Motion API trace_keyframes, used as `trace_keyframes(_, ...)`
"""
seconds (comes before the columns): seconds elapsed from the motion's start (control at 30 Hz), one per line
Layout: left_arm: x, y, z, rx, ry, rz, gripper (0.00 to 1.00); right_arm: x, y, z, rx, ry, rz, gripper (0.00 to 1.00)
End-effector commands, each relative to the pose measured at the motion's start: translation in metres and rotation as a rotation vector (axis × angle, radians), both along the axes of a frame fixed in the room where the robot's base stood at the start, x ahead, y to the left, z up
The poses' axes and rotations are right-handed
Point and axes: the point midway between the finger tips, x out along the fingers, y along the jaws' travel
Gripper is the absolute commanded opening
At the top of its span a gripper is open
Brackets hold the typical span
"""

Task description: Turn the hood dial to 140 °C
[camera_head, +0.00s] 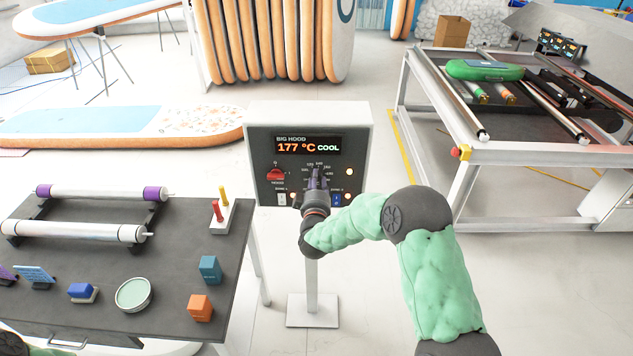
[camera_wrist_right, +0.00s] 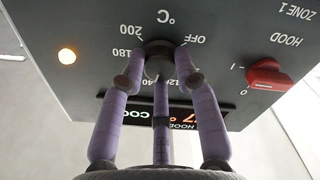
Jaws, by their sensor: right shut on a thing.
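The hood control box (camera_head: 311,155) stands on a post, and its display (camera_head: 308,144) reads 177 °C and COOL. My right gripper (camera_head: 317,178) is at the dial in the middle of the panel and covers most of it in the head view. In the right wrist view, the purple fingers of the gripper (camera_wrist_right: 160,62) are shut around the dark dial (camera_wrist_right: 158,58). The dial scale around it shows OFF, 120, 180 and 200; the dial's pointer is hidden by the fingers. My left gripper is not clearly in view.
A dark table (camera_head: 150,255) with rollers and small blocks is at left. A metal frame machine (camera_head: 470,145) stands at right.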

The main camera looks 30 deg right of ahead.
Motion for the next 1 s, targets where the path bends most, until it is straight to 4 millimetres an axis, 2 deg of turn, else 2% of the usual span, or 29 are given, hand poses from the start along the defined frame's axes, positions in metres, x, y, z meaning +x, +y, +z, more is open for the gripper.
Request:
trace_keyframes(0.27,0.000,0.000,0.000,0.000,0.000,0.000,0.40,0.000,0.000,0.000,0.000,-0.002,0.000,0.00)
trace_keyframes(0.3,0.000,0.000,0.000,0.000,0.000,0.000,0.40,0.000,0.000,0.001,0.000,-0.002,0.000,0.43)
trace_keyframes(0.33,0.000,0.000,0.000,0.000,0.000,0.000,0.40,0.000,0.000,0.000,0.000,-0.002,0.000,0.52)
trace_keyframes(0.37,0.000,0.000,0.000,0.000,0.000,0.000,0.40,0.000,0.000,0.000,0.000,-0.002,0.000,0.56)
trace_keyframes(0.77,0.000,0.000,0.000,0.000,0.000,0.000,0.40,-0.003,0.002,0.000,0.001,0.000,0.001,0.56)
trace_keyframes(0.87,0.000,0.000,0.000,0.000,0.000,0.000,0.40,-0.012,0.008,0.000,0.001,-0.001,0.001,0.56)
trace_keyframes(1.0,0.000,0.000,0.000,0.000,0.000,0.000,0.40,-0.033,0.021,0.001,0.001,-0.001,0.003,0.56)
